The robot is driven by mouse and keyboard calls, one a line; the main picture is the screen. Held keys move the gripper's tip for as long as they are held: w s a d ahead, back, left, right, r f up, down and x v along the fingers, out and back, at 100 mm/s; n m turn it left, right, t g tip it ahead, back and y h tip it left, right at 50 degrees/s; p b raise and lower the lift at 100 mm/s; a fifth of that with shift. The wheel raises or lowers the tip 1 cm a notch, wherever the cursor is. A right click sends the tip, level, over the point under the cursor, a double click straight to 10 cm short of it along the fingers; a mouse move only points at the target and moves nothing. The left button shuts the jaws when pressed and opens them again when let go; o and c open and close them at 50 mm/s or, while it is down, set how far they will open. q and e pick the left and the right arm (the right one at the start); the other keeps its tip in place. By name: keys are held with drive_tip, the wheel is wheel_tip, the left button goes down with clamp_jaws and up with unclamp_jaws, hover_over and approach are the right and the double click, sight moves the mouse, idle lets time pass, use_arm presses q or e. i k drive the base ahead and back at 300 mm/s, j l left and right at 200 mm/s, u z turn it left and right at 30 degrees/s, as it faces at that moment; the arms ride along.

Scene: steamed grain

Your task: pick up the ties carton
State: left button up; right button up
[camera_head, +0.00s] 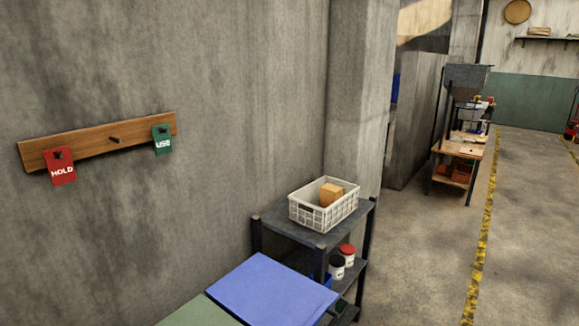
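A small plain orange-brown box (331,194) sits inside a white slatted basket (316,218). It may be the ties carton, but no label on it can be read. The basket stands on the top of a dark metal shelf unit (320,238) against the concrete wall. The basket's near wall hides the lower part of the box. Neither of my grippers is in view.
Jars with red (347,251) and dark (337,264) lids stand on the lower shelf. A blue panel (266,285) lies in front. A peg board with a red HOLD tag (60,168) and green USE tag (161,141) hangs left. Open floor (420,250) lies right, with a workbench (458,150) beyond.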

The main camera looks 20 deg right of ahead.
sight(329, 193)
drive_tip(key=i+l+u, duration=0.3)
drive_tip(key=l, duration=0.3)
drive_tip(key=l+u, duration=0.3)
drive_tip(key=l, duration=0.35)
drive_tip(key=i+l+u, duration=0.1)
drive_tip(key=l+u, duration=0.2)
drive_tip(key=l, duration=0.35)
